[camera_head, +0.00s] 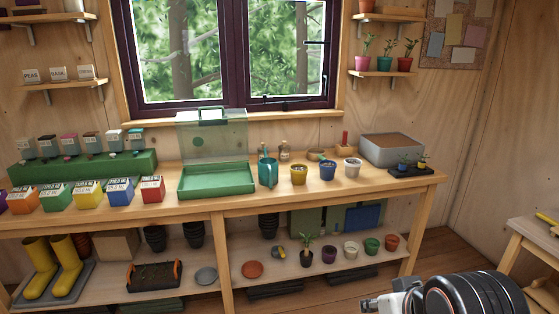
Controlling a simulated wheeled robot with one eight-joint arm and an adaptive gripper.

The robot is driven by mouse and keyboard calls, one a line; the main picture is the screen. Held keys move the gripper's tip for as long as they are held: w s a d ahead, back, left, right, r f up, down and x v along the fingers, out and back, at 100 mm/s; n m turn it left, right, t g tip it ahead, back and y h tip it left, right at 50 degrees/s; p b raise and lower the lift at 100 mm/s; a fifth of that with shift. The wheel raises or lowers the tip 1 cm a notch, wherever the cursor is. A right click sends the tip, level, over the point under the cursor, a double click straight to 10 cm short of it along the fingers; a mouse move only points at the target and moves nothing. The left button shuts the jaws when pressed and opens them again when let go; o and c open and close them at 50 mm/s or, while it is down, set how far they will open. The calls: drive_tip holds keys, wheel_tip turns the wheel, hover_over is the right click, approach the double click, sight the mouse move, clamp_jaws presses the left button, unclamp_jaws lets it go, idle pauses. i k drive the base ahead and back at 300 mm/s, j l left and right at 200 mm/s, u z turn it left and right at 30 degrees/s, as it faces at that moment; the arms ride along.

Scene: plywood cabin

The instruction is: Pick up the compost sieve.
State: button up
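I cannot make out a compost sieve for certain. A grey, wide tub-like thing (392,150) with a brown top stands at the right end of the wooden bench (330,187); whether it is a sieve or a filled tub is unclear. My gripper (372,304) shows only in part at the bottom edge, right of centre, beside a black part of my arm. It appears in front of the bench, apart from everything on it. Its fingers are too cut off to tell open from shut.
A green tray with a clear lid (216,195), a teal jug (267,173) and several pots stand on the bench. A small dark tray with seedlings (410,171) sits before the grey thing. Boots (67,266) and pots fill the lower shelf. Another table (535,236) stands at right.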

sight(316, 155)
drive_tip(key=i, duration=2.1)
drive_tip(key=i+j+z, duration=0.1)
drive_tip(key=i+z, duration=0.2)
drive_tip(key=i, duration=0.35)
